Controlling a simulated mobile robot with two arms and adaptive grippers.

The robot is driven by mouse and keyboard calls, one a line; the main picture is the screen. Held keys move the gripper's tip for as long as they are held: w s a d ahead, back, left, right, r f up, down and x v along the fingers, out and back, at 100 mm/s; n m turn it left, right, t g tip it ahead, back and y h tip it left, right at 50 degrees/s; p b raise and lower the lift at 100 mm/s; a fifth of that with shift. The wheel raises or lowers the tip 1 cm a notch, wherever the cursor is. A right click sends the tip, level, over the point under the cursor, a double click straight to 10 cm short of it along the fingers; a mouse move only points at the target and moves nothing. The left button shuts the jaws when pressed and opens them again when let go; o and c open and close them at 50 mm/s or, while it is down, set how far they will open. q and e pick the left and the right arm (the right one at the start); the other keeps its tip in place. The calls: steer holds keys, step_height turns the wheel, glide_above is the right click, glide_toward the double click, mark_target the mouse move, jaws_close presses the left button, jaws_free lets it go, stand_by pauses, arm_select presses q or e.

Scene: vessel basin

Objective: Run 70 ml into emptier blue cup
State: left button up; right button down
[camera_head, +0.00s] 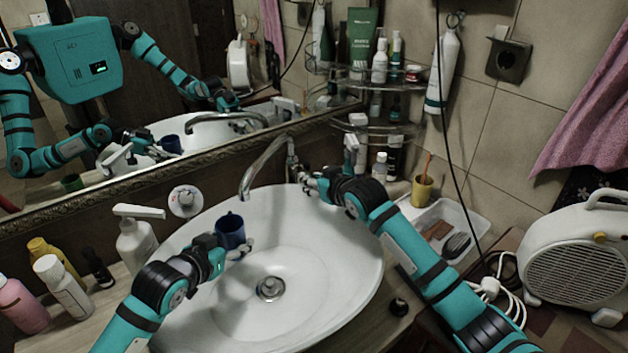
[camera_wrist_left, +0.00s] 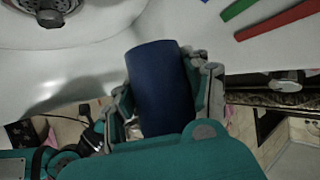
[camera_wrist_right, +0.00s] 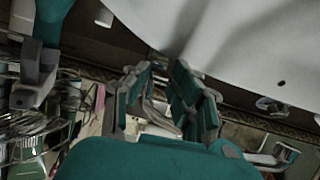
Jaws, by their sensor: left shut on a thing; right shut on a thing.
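A dark blue cup (camera_head: 230,232) is held upright over the basin (camera_head: 335,235), just below the spout tip in the picture. My left gripper (camera_head: 240,252) is shut on it; the left wrist view shows the cup (camera_wrist_left: 162,88) between the fingers. The cup's inside is too dark to read a level. The curved metal tap (camera_head: 265,165) reaches over the basin, and no water stream shows. My right gripper (camera_head: 302,176) is at the tap's base, shut on what looks like its lever (camera_wrist_right: 158,108), largely hidden. No second blue cup shows except a reflection in the mirror.
A soap dispenser (camera_head: 137,240) and several bottles stand left of the basin. A yellow cup (camera_head: 422,190) and a white tray (camera_head: 450,222) are at the right, near a fan heater (camera_head: 580,262). A wire shelf (camera_head: 380,120) hangs in the corner. The basin's middle is clear around the drain (camera_head: 270,288).

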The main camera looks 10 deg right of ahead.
steer(key=shift+r, duration=0.1)
steer(key=shift+w+r, duration=0.15)
steer(key=shift+r, duration=0.3)
steer(key=shift+w+r, duration=0.15)
steer(key=shift+r, duration=0.4)
steer(key=shift+w+a+r, duration=0.15)
steer(key=shift+w+r, duration=0.2)
steer(key=shift+r, duration=0.25)
steer(key=shift+w+a+r, duration=0.1)
steer(key=shift+w+r, duration=0.2)
steer(key=shift+r, duration=0.3)
steer(key=c, duration=1.2)
jaws_free()
steer(key=shift+f, duration=0.1)
steer(key=shift+o, duration=0.4)
steer(key=shift+f, duration=0.2)
steer(key=shift+s, duration=0.1)
